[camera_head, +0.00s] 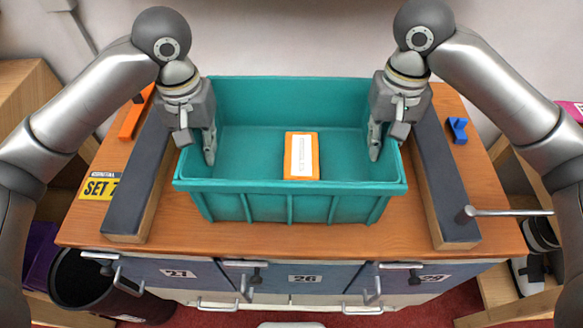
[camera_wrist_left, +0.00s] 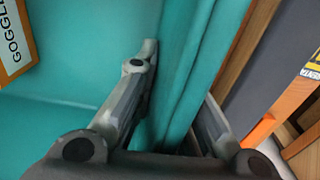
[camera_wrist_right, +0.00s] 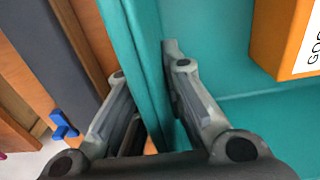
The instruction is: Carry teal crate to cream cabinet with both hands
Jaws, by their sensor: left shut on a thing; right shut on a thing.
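The teal crate (camera_head: 290,207) sits upright on the wooden bench top, between two dark grey rails. An orange box with a white label (camera_head: 302,155) lies inside it, and a corner of this box shows in both wrist views. My left gripper (camera_head: 196,150) is shut on the crate's left wall, one finger inside and one outside; the wall (camera_wrist_left: 182,70) runs between its fingers in the left wrist view. My right gripper (camera_head: 387,148) is shut on the right wall in the same way, seen in the right wrist view (camera_wrist_right: 145,65). I cannot pick out a separate cream cabinet.
The left rail (camera_head: 140,190) and right rail (camera_head: 445,185) flank the crate closely. Numbered blue-grey drawers (camera_head: 300,275) are under the bench top (camera_head: 290,236). A blue piece (camera_head: 458,130) lies at right, a black bin (camera_head: 95,290) stands at lower left, and a metal bar (camera_head: 510,212) juts out right.

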